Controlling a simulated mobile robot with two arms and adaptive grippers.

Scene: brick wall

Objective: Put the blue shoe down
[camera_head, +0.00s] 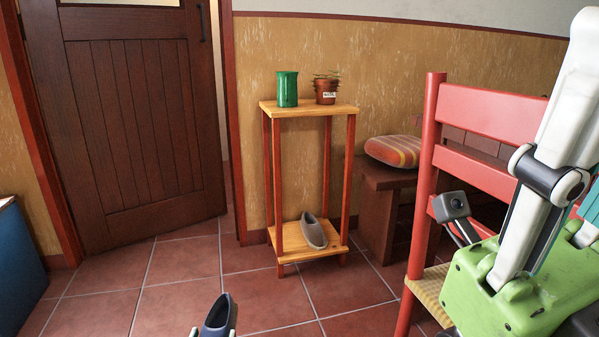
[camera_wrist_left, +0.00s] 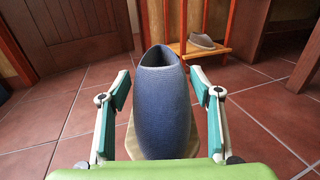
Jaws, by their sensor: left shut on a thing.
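The blue shoe (camera_head: 218,314) is at the bottom edge of the head view, held above the floor. In the left wrist view the blue shoe (camera_wrist_left: 163,105) stands upright with its opening at the top, between the white and teal fingers. My left gripper (camera_wrist_left: 160,88) is shut on it. In the head view only the tips of the left gripper (camera_head: 213,333) show beside the shoe. My right gripper (camera_head: 545,220) is at the right, close to the head camera and cut off by the picture edge; its fingertips are not clear.
A wooden stand (camera_head: 309,108) holds a green vase (camera_head: 287,89) and a potted plant (camera_head: 326,91) on top. A grey shoe (camera_head: 313,231) lies on its low shelf. A red chair (camera_head: 425,170) and a bench (camera_head: 378,205) with a cushion (camera_head: 394,151) are at right. Floor before the door (camera_head: 135,130) is clear.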

